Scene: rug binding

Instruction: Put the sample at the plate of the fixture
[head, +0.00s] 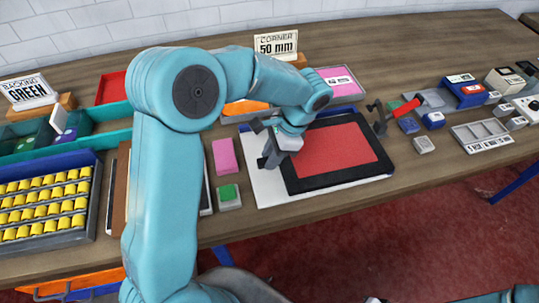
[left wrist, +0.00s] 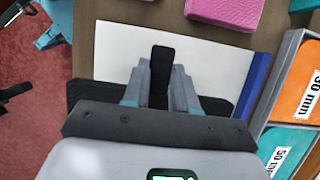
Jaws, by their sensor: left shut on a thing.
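The sample, a red pad with a wide black border (head: 340,153), lies flat over a white plate (head: 264,187). The plate's bare left part shows, and in the left wrist view the white plate (left wrist: 120,48) has a blue strip along its right edge. My left gripper (head: 277,150) is low at the sample's left edge. In the left wrist view my left gripper (left wrist: 160,92) is shut on a narrow black tab (left wrist: 161,62), which seems to be part of the sample. The join is hidden behind the fingers. My right gripper is not in view.
A red-handled clamp (head: 390,113) stands at the sample's right. A pink block (head: 224,156) and a green-topped block (head: 229,196) lie left of the plate. A tray of yellow pieces (head: 45,205) is far left. Small boxes crowd the right. Bare table lies in front.

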